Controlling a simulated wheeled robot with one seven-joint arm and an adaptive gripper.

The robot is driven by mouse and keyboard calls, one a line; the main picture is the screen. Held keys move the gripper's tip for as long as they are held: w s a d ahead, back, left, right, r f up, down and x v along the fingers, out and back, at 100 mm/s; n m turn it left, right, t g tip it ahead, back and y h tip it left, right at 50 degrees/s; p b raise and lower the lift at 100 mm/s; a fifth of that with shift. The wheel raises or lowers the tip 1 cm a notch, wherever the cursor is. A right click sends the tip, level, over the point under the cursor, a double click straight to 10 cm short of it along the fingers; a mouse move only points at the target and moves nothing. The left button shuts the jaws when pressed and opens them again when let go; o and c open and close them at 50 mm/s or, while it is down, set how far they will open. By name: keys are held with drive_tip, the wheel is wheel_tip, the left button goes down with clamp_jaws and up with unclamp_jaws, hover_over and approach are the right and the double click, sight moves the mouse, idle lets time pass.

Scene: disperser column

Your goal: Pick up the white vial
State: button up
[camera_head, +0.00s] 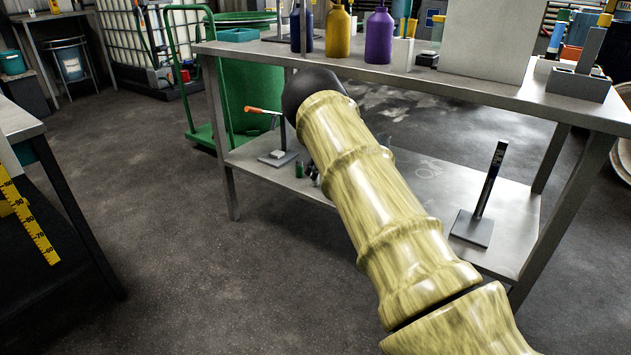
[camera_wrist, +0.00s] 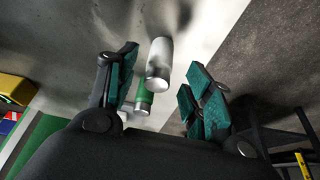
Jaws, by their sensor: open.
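The white vial (camera_wrist: 160,58), a pale cylinder with a grey end, is in the wrist view between the two finger sides of my gripper (camera_wrist: 165,70). The gripper is open, with green pads left and right of the vial and a visible gap to the right pad. A green vial (camera_wrist: 145,97) is just below it in the picture, close to the left finger. In the head view, a small green vial (camera_head: 299,169) shows on the lower shelf, left of my arm. There my arm hides most of the gripper, and I cannot make out the white vial.
The lower shelf (camera_head: 425,180) carries a stand with an orange handle (camera_head: 262,111) at left and a black upright stand (camera_head: 487,195) at right. The upper bench top (camera_head: 390,72) overhangs it and holds bottles, including a purple one (camera_head: 378,37).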

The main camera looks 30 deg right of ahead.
drive_tip(key=shift+b+x, duration=0.95)
drive_tip(key=shift+x, duration=1)
drive_tip(key=shift+s+d, duration=0.1)
drive_tip(key=shift+c, duration=0.4)
drive_tip(key=c, duration=1)
